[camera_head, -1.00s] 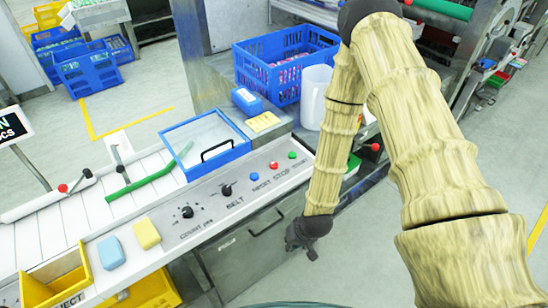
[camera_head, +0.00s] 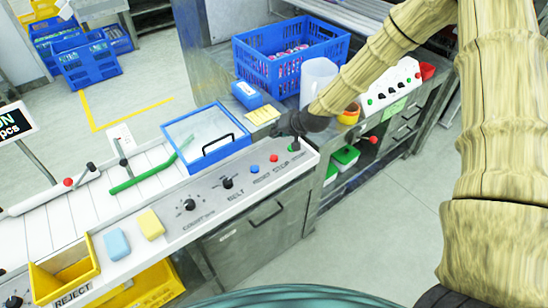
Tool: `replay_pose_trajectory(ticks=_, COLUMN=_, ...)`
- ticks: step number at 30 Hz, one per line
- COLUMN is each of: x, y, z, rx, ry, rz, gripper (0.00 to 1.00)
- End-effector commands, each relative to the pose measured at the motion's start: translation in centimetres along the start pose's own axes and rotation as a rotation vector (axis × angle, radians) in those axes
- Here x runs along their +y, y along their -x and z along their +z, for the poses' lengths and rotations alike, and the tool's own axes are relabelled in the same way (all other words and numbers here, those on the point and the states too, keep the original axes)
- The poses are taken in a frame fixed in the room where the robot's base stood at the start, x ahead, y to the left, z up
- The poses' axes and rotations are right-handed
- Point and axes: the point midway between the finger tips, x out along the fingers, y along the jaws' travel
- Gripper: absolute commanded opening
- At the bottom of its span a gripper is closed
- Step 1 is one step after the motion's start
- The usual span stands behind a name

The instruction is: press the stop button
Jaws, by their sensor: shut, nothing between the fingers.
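The red stop button (camera_head: 274,158) sits on the sloping control panel (camera_head: 215,200), between a blue button (camera_head: 255,169) and a green button (camera_head: 293,147). The word STOP is printed below it. My gripper (camera_head: 297,136) is dark and shut, pointing down over the right end of the panel. Its tip is at or just above the green button, up and right of the red one. I cannot tell whether it touches the green button. The red button is in full view and nothing covers it.
Two black knobs (camera_head: 228,182) lie left of the buttons. A clear-lidded blue frame (camera_head: 206,138) stands behind the panel. A yellow pad (camera_head: 263,115), white jug (camera_head: 317,80) and blue crate (camera_head: 290,58) stand beyond. Blue and yellow blocks (camera_head: 117,244) lie at the left.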

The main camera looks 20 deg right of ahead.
Motion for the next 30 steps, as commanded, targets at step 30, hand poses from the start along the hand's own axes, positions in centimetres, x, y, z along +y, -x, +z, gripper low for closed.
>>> replay_pose_trajectory(ticks=30, x=2.8, y=-3.9, z=2.9, rx=-0.001, ry=0.001, rz=0.0, gripper=0.0)
